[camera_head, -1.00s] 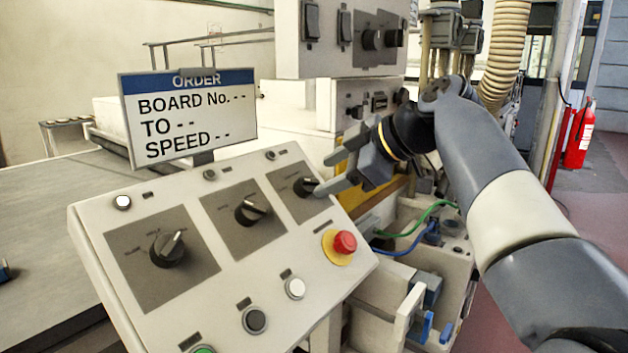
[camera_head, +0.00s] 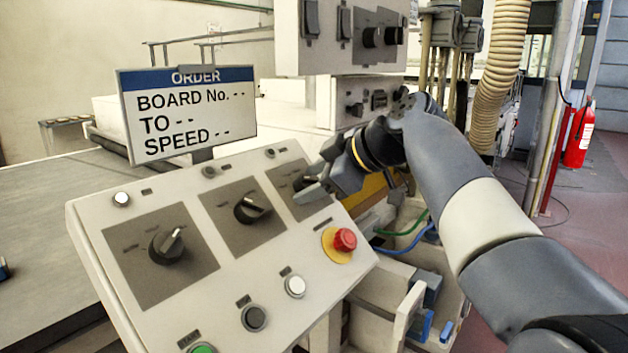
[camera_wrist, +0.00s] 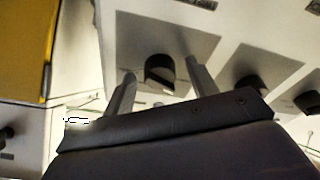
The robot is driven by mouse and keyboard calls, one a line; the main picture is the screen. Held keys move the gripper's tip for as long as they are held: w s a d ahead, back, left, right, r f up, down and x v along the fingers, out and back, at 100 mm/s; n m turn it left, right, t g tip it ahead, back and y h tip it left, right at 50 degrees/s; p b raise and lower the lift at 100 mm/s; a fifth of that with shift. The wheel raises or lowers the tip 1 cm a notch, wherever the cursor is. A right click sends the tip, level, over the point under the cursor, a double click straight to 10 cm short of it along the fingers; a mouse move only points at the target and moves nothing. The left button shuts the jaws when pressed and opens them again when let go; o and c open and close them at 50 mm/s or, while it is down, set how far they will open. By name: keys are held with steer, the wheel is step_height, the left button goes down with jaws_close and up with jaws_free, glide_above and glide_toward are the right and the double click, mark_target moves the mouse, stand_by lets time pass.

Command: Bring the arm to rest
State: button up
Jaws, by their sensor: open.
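My gripper (camera_head: 311,175) is open and empty. It hangs over the right end of the sloped control panel (camera_head: 290,238), close to the rightmost black rotary knob (camera_head: 301,183). The fingers partly cover that knob in the head view. In the wrist view my gripper (camera_wrist: 160,88) has one finger on each side of a black knob (camera_wrist: 160,72), with gaps showing between knob and fingers. I cannot tell how far the fingertips are from the panel face. My arm reaches in from the lower right, bent at the elbow.
The panel also carries a middle knob (camera_head: 251,208), a left knob (camera_head: 167,244), a red mushroom button (camera_head: 345,240) and several round buttons. An order sign (camera_head: 188,113) stands behind it. An upper switch box (camera_head: 340,38) is above. Free floor lies right, near a fire extinguisher (camera_head: 579,137).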

steer(key=m+p, duration=0.1)
steer(key=m, duration=0.1)
steer(key=m+p, duration=0.1)
steer(key=m, duration=0.1)
steer(key=m+t+p, duration=0.1)
steer(key=m, duration=0.1)
steer(key=shift+s+a+r+h, duration=0.1)
steer(key=shift+s+r+h, duration=0.05)
steer(key=shift+r+h, duration=0.2)
steer(key=m+h+p, duration=0.1)
steer(key=m+p, duration=0.4)
steer(key=m, duration=0.1)
steer(key=m+p, duration=0.3)
steer(key=p, duration=0.1)
steer(key=m+h+p, duration=0.1)
steer(key=m+p, duration=0.2)
steer(key=p, duration=0.1)
steer(key=shift+a+r+h, duration=0.1)
steer(key=shift+a+h, duration=0.05)
steer(key=shift+h, duration=0.1)
steer(key=m+p, duration=0.4)
steer(key=p, duration=0.1)
steer(key=shift+h+p, duration=0.4)
steer(key=shift+m+p, duration=0.7)
steer(key=shift+p, duration=0.05)
